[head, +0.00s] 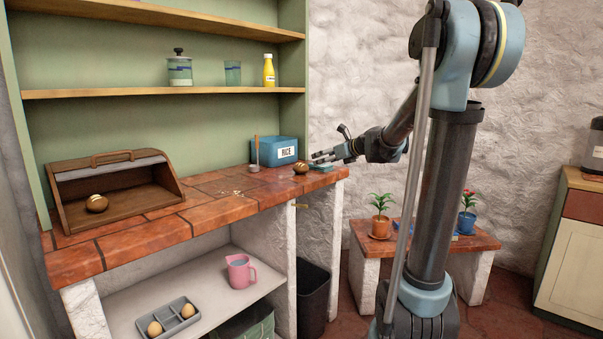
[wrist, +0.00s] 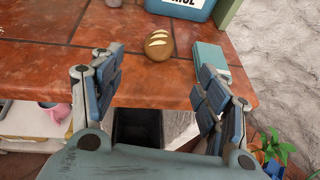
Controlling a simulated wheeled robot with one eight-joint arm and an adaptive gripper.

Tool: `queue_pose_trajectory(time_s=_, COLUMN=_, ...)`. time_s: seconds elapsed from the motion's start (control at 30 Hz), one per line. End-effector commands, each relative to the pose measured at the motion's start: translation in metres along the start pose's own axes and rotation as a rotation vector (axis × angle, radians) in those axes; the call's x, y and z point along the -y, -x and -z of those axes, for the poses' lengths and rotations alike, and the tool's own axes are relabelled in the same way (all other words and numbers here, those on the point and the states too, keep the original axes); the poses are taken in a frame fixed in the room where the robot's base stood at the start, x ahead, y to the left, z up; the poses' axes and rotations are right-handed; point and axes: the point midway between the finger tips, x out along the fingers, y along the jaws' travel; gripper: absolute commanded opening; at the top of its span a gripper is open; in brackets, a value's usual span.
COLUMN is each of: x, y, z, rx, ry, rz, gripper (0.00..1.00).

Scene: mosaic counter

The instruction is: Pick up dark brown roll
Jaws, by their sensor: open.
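A dark brown roll (head: 300,167) with pale slashes lies on the tiled counter near its right end. In the wrist view the roll (wrist: 159,46) sits beyond my fingertips, roughly centred between them. My gripper (head: 318,158) is open and empty at the right end of the counter. In the wrist view its two fingers (wrist: 155,70) are spread wide and do not touch the roll. Another brown roll (head: 97,203) lies in the open wooden bread box (head: 160,197) at the left.
A blue rice box (head: 262,152) stands behind the roll. A flat teal item (wrist: 209,56) lies right of it, close to my right finger. A dark bin (head: 313,300) stands under the counter end.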

Motion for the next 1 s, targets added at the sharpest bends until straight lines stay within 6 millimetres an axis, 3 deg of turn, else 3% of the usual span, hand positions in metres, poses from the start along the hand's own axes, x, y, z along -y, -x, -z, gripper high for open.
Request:
queue_pose_trajectory(time_s=0.7, x=-0.001, y=-0.098, z=0.0, rx=-0.001, ry=0.003, rz=-0.002, gripper=0.68)
queue_pose_trajectory(time_s=1.0, x=0.0, y=-0.118, z=0.001, rx=-0.001, ry=0.002, rz=0.0, gripper=0.68)
